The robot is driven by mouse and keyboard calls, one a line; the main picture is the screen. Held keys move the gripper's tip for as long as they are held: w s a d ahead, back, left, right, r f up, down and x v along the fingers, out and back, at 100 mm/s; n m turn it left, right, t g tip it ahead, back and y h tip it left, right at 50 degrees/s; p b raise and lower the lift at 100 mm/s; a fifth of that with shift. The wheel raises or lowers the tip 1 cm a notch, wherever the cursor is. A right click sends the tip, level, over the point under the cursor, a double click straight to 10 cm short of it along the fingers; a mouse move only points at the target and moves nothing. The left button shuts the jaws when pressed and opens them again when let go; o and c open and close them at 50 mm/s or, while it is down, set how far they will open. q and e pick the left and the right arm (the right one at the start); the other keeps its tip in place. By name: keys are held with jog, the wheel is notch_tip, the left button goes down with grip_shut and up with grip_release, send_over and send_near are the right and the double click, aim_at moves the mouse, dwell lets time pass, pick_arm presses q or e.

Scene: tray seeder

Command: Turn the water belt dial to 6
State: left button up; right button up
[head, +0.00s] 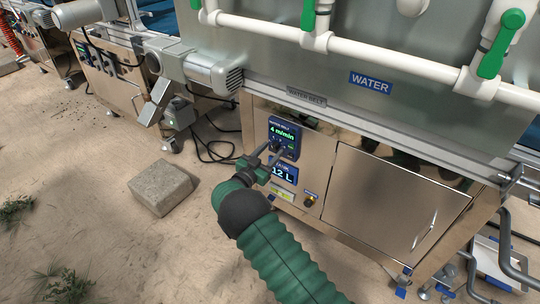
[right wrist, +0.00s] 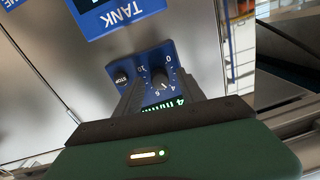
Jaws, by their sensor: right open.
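The blue water belt panel (head: 286,133) is on the steel cabinet front, its green display reading 4 m/min. In the right wrist view the panel appears upside down, with a black dial (right wrist: 159,79) ringed by numbers and a STOP button (right wrist: 121,79) beside it. My right gripper (head: 270,154) reaches the lower part of the panel with its jaws open. Its dark fingers (right wrist: 161,92) point at the dial in the wrist view; I cannot tell whether they touch it. The gripper partly hides the dial in the head view. My left gripper is not in view.
A tank display (head: 283,173) reading 12 L is just below, with an amber-lit knob (head: 310,199) to its lower right. A steel door (head: 390,205) is on the right. White pipes with green valve handles (head: 501,44) run above. A concrete block (head: 161,188) lies on the sandy ground.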

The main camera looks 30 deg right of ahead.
grip_shut()
dwell(0.5)
jog(key=m, duration=0.4)
jog(key=shift+m, duration=0.3)
jog(key=m, duration=0.6)
jog(key=shift+a+f, duration=0.1)
jog(key=shift+f, duration=0.05)
dwell(0.4)
grip_release()
